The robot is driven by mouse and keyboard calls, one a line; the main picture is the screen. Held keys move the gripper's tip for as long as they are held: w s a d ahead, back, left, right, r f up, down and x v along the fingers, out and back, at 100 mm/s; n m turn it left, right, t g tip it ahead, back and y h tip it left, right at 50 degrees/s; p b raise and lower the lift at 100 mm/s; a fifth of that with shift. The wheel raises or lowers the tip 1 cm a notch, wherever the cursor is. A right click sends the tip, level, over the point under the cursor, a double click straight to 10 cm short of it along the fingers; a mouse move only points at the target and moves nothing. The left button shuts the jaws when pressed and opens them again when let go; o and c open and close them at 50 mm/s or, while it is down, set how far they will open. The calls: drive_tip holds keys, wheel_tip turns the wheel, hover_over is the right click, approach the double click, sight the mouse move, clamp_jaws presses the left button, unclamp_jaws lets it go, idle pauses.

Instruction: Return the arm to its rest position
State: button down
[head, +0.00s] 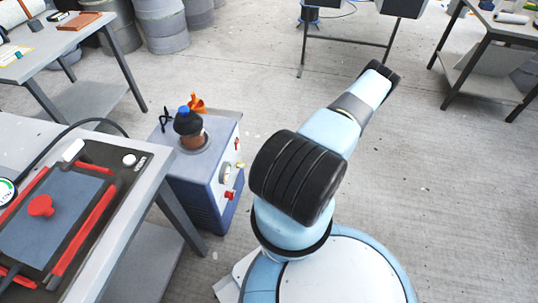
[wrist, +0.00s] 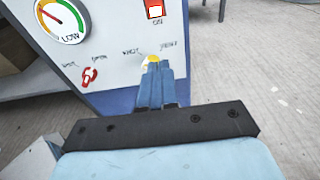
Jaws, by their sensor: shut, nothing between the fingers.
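My arm (head: 330,130) rises from my light blue base, with a large black joint in front and a further link reaching up to the right. My gripper (wrist: 152,72) shows in the wrist view as two blue fingers lying together, shut and empty. Its tips overlap a yellow knob (wrist: 152,58) on the pale panel of a cabinet (wrist: 112,40); I cannot tell whether they touch it. I cannot make out the gripper in the head view.
The blue-and-grey cabinet (head: 185,195) stands left of my arm, with a dark bottle (head: 188,122) on top. A bench (head: 140,205) with a red-edged frame (head: 92,228) is at far left. Open concrete floor (head: 440,200) lies to the right; more tables stand behind.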

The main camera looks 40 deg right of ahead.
drive_tip(key=shift+r, duration=0.1)
idle(0.5)
drive_tip(key=w+a+r+n+g, duration=0.1)
drive_tip(key=w+r+n+g, duration=0.25)
drive_tip(key=r, duration=0.75)
drive_tip(key=w+a+r+n+g, duration=0.2)
drive_tip(key=r+n+g, duration=0.25)
drive_tip(key=r, duration=0.55)
drive_tip(key=w+a+r+n+g, duration=0.1)
drive_tip(key=w+r+n+g, duration=0.3)
drive_tip(key=r, duration=0.7)
drive_tip(key=s+a+r+n+h, duration=0.2)
drive_tip(key=a+r+n, duration=0.15)
drive_tip(key=r, duration=0.35)
drive_tip(key=s+a+r+n+g+h, duration=0.1)
drive_tip(key=a+r+n, duration=0.1)
drive_tip(key=a+r, duration=0.35)
drive_tip(key=s+a+r+n+h, duration=0.2)
drive_tip(key=r+n, duration=0.1)
drive_tip(key=r, duration=0.5)
drive_tip(key=s+a+r+n+t+h, duration=0.2)
drive_tip(key=s+a+r+n, duration=0.2)
drive_tip(key=s+r, duration=0.5)
drive_tip(key=s+a+r+n+t+h, duration=0.3)
drive_tip(key=s+a+r, duration=0.4)
drive_tip(key=s+r, duration=0.2)
drive_tip(key=shift+s+a+r+n+t, duration=0.25)
drive_tip(key=shift+s+n+t, duration=0.1)
drive_tip(key=shift+s, duration=0.9)
